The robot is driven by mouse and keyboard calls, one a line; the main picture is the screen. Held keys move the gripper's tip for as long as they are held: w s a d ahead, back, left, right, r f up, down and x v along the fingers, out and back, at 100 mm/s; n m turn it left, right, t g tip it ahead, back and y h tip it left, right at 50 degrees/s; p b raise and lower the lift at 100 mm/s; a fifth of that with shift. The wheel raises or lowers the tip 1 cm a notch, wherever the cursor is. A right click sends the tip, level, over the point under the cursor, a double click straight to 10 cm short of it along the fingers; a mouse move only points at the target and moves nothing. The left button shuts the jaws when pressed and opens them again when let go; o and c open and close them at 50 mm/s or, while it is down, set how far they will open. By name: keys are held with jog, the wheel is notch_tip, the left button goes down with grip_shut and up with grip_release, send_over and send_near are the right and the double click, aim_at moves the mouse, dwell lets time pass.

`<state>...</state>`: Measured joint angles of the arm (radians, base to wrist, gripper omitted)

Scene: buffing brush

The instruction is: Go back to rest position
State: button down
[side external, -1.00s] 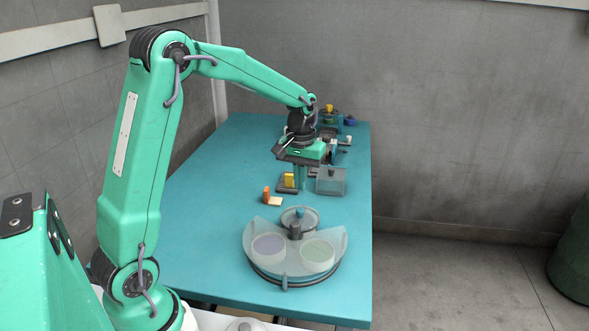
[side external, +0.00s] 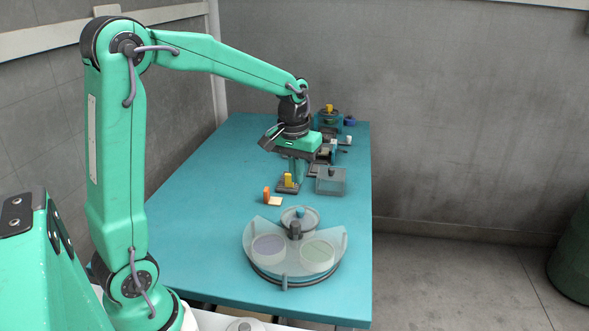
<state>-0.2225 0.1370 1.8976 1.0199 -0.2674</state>
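My gripper (side external: 296,158) hangs pointing down over the middle of the teal table (side external: 200,210). Its green body shows clearly, but its fingers are small and overlap things behind, so I cannot tell how far apart they are. I see nothing clearly held in it. Just below it in the picture, a yellow upright piece (side external: 288,180) stands on a dark base. I cannot make out a buffing brush with certainty.
A grey see-through box (side external: 331,182) stands right of the yellow piece. An orange piece (side external: 267,193) and a cream pad (side external: 276,201) lie to its left. A rounded tray (side external: 258,231) with two discs sits in front. Several small items crowd the back. The table's left side is clear.

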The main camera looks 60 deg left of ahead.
jog(key=s+d+r+m+t, duration=0.2)
jog(key=s+d, duration=0.2)
jog(key=s, duration=0.4)
jog(key=s+d+r+m+t, duration=0.2)
jog(key=s+d, duration=0.3)
jog(key=s, duration=0.4)
jog(key=shift+s+r+m+t, duration=0.3)
jog(key=shift+r+m, duration=0.3)
jog(key=shift+m, duration=0.2)
